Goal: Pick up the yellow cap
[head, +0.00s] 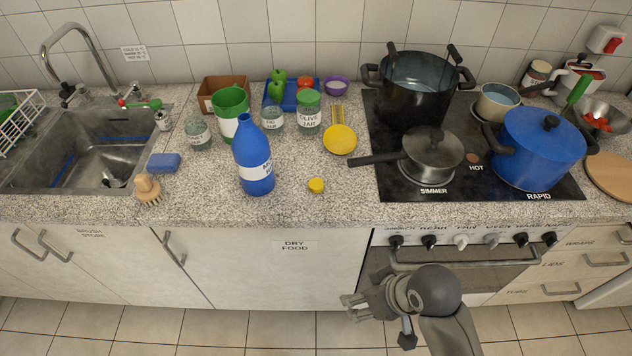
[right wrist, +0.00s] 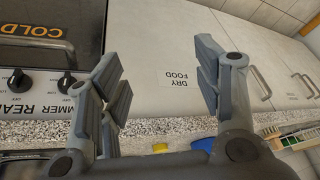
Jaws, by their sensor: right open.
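The small round yellow cap (head: 316,185) lies on the speckled counter near its front edge, right of the blue bottle (head: 255,165). In the right wrist view the small yellow cap (right wrist: 160,147) shows low in the middle, beyond the fingers and apart from them. My right gripper (head: 348,306) is in front of the cabinets, below counter height and lower in the picture than the cap. In the right wrist view the right gripper (right wrist: 160,78) has its fingers spread with nothing between them. My left gripper is not in view.
A yellow round pan or ladle (head: 340,140) lies behind the cap. The stove (head: 400,188) with several pots stands to the right; the small pot's handle (head: 375,159) sticks out left. Jars (head: 308,118) stand behind. The counter (head: 335,210) around the cap is bare.

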